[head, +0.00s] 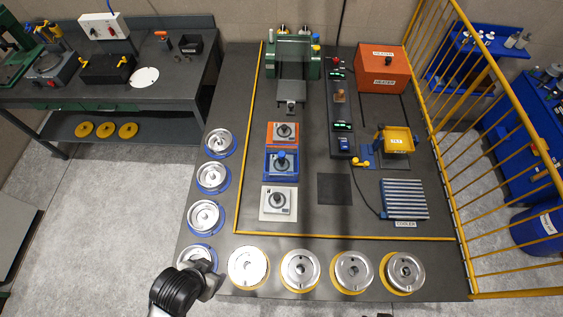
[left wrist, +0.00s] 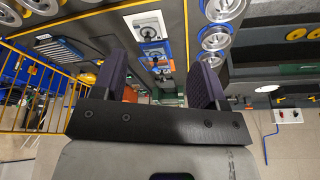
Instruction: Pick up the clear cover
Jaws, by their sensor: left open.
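What looks like the clear cover (head: 293,48) is a see-through panel between the green posts of the press at the back middle of the table in the head view. It is small there, and its edges are hard to make out. My left gripper (head: 211,277) is at the table's front left corner, far from the cover, beside the nearest blue-rimmed disc. In the left wrist view my left gripper (left wrist: 162,78) shows two dark fingers standing apart with nothing between them. I cannot make out the cover in that view. My right gripper is not in view.
Silver discs with yellow rims (head: 300,268) line the front edge, and blue-rimmed ones (head: 206,216) line the left edge. Orange, blue and white fixtures (head: 279,203) stand mid-table. An orange heater box (head: 382,70), a cooler rack (head: 404,199) and a yellow railing (head: 500,95) are on the right.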

